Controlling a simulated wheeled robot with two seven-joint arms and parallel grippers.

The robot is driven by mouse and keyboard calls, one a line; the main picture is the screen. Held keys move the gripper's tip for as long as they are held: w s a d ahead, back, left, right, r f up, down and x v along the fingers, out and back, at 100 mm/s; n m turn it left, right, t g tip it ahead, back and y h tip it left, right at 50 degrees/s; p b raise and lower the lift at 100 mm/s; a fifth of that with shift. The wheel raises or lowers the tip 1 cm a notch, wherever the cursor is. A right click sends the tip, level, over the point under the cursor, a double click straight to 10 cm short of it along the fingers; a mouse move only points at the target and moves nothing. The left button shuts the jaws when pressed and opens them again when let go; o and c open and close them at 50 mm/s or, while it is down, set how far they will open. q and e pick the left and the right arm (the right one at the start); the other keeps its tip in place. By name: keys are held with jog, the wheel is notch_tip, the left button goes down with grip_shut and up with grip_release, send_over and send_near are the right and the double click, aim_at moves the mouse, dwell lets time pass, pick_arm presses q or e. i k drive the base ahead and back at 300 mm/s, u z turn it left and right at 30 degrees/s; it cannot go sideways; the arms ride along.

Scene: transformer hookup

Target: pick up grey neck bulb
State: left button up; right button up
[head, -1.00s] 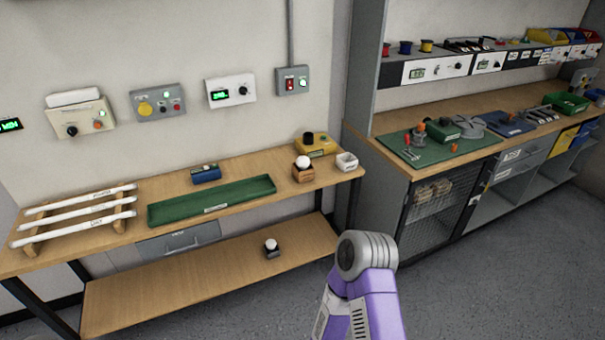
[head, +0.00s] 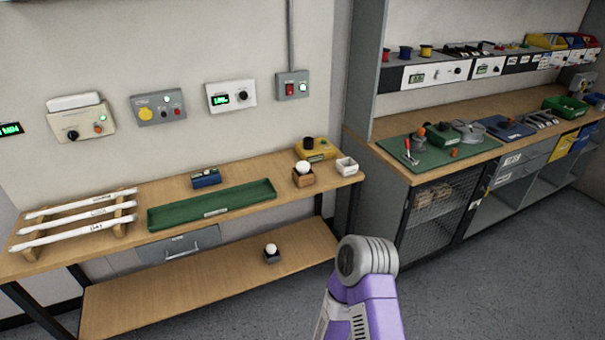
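A white round bulb (head: 271,249) sits upright in a small dark grey holder (head: 271,257) on the lower shelf of the wooden bench. Another white bulb (head: 303,167) sits in a small wooden block (head: 303,180) on the bench top. The necks of both bulbs are too small or too hidden to tell their colour. Neither of my grippers is in view. Only a purple and grey link of one of my arms shows at the bottom, right of the lower shelf.
The bench top carries a green tray (head: 160,216), white tubes on a rack (head: 82,228), a blue box (head: 206,178), a yellow box (head: 316,149) and a white cup (head: 347,166). The lower shelf (head: 190,275) is otherwise clear. A second workbench (head: 480,155) stands at the right.

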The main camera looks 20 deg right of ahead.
aim_at(302, 168)
jog(key=i, duration=0.85)
jog(key=z, duration=0.2)
